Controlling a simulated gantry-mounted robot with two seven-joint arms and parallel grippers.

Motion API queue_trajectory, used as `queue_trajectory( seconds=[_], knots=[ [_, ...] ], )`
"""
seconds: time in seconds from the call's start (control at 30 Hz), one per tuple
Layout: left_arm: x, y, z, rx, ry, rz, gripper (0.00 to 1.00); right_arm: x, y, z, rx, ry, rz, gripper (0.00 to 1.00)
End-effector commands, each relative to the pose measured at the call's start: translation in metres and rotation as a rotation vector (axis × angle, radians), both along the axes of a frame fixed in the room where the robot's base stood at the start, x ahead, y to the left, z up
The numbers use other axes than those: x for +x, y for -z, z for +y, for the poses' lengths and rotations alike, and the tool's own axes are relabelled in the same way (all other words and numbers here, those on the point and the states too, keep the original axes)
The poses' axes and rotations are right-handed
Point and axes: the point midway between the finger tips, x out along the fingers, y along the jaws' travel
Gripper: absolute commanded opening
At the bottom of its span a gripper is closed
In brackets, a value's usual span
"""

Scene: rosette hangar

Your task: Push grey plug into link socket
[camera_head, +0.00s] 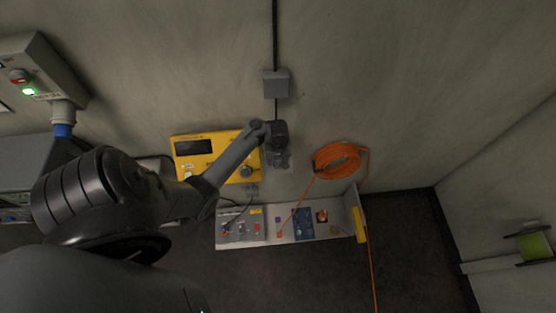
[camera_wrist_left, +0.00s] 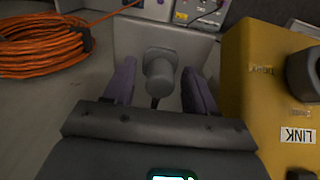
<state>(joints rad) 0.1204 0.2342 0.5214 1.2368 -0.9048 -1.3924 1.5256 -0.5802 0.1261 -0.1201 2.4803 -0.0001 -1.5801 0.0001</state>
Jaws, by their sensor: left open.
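The grey plug (camera_wrist_left: 158,76) shows in the left wrist view, with a short dark cable end below it. My left gripper (camera_wrist_left: 159,88) is open, with one finger on each side of the plug and a visible gap to both. In the head view my left gripper (camera_head: 279,148) is just right of the yellow box (camera_head: 190,170), and it hides the plug there. The link socket is a dark round ring (camera_wrist_left: 306,74) on the yellow box, above the LINK label in the left wrist view. The round socket also shows in the head view (camera_head: 247,171). My right gripper is not in view.
A pale grey plate (camera_wrist_left: 196,48) lies behind the plug. An orange cable coil (camera_head: 337,160) hangs to the right. A shelf (camera_head: 273,236) with several small items is below the box. A grey junction box (camera_head: 276,83) with a dark cable is above. The wall at upper right is clear.

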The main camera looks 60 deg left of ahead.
Motion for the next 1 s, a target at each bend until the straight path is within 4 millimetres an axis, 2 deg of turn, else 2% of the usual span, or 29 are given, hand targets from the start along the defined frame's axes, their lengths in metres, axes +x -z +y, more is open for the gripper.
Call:
queue_trajectory(
  seconds=[0.27, 0.6, 0.63, 1.0],
  knots=[
    [0.0, 0.0002, 0.0003, 0.001, -0.001, 0.0, 0.55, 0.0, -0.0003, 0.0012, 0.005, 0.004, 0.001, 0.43],
    [0.0002, 0.0, 0.0004, 0.001, -0.001, 0.0, 0.03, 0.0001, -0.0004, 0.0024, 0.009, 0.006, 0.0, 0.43],
    [0.0002, 0.0, 0.0004, 0.001, -0.001, 0.0, 0.0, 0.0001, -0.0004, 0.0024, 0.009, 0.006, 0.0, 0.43],
    [0.0011, -0.0044, 0.0003, 0.001, -0.001, -0.004, 0.0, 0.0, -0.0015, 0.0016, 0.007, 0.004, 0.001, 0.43]
  ],
)
